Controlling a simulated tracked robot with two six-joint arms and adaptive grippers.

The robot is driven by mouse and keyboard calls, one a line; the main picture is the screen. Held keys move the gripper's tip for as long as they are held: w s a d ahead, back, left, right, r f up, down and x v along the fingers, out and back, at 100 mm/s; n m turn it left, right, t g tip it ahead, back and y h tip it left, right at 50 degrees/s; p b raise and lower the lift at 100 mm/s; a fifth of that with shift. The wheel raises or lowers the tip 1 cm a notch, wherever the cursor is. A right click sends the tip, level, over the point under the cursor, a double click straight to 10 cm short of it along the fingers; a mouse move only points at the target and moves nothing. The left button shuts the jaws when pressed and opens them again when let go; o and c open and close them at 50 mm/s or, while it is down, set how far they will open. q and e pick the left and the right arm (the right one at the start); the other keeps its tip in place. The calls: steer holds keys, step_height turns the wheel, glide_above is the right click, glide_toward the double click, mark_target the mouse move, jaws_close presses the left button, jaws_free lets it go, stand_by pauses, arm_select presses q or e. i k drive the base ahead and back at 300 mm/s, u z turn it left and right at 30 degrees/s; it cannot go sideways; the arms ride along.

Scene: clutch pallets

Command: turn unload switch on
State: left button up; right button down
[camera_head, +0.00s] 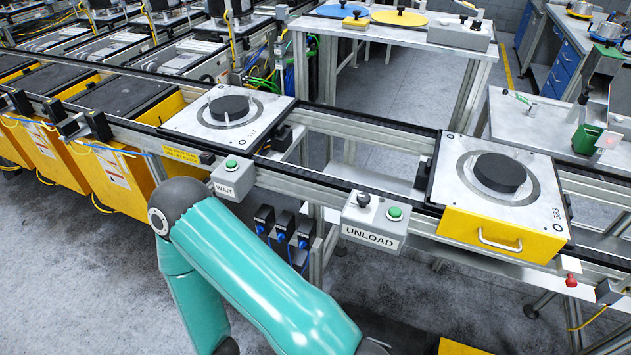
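The unload control box (372,222) is a grey box on the front rail of the conveyor, labelled UNLOAD. On its top face sit a black rotary switch (363,200) at the left and a green button (395,213) at the right. The switch's exact setting is too small to tell. A teal arm of mine crosses the lower middle, below and left of the box, and does not cover it. Neither gripper shows in this view, so nothing visible touches the switch.
A WAIT box (233,178) with a green button sits left of the unload box. Pallets with black discs stand on the conveyor, one (228,122) behind WAIT and one (500,190) right of UNLOAD. A red button (571,281) is at lower right. Space before the unload box looks clear.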

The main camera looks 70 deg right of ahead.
mark_target(364, 199)
steer(key=u, duration=0.55)
steer(key=i, duration=0.35)
steer(key=z, duration=2)
steer(key=i, duration=0.15)
steer(key=z, duration=2.15)
steer(key=k, duration=0.5)
steer(key=z, duration=0.15)
steer(key=i, duration=0.5)
steer(key=u, duration=0.25)
steer(key=k, duration=0.35)
steer(key=z, duration=0.05)
